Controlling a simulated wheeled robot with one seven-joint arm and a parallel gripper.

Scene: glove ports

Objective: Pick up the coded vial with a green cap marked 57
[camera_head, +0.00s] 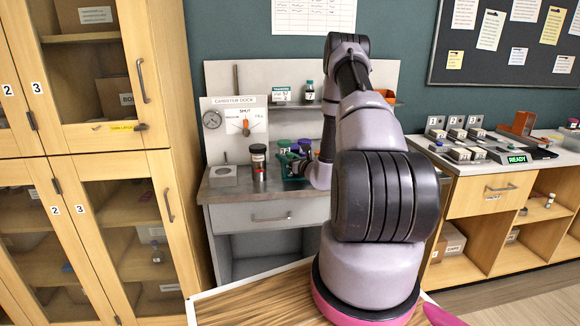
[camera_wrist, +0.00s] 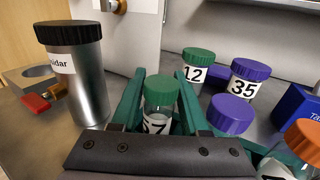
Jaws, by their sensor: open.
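The coded vial with a green cap (camera_wrist: 160,88) stands in the wrist view between my gripper's two green fingers (camera_wrist: 158,100). Its white label shows a clear 7 and a partly hidden digit before it that looks like a 5. My gripper is open, with one finger on each side of the vial; I cannot tell whether either touches it. The vial's lower part is hidden behind the dark gripper body. Another green-capped vial, marked 12 (camera_wrist: 197,68), stands behind it. In the head view my arm hides much of the vial group.
A purple-capped vial marked 35 (camera_wrist: 245,78), another purple-capped vial (camera_wrist: 230,115) and an orange-capped vial (camera_wrist: 300,145) stand to the right. A tall metal canister with a black cap (camera_wrist: 75,75) stands close on the left.

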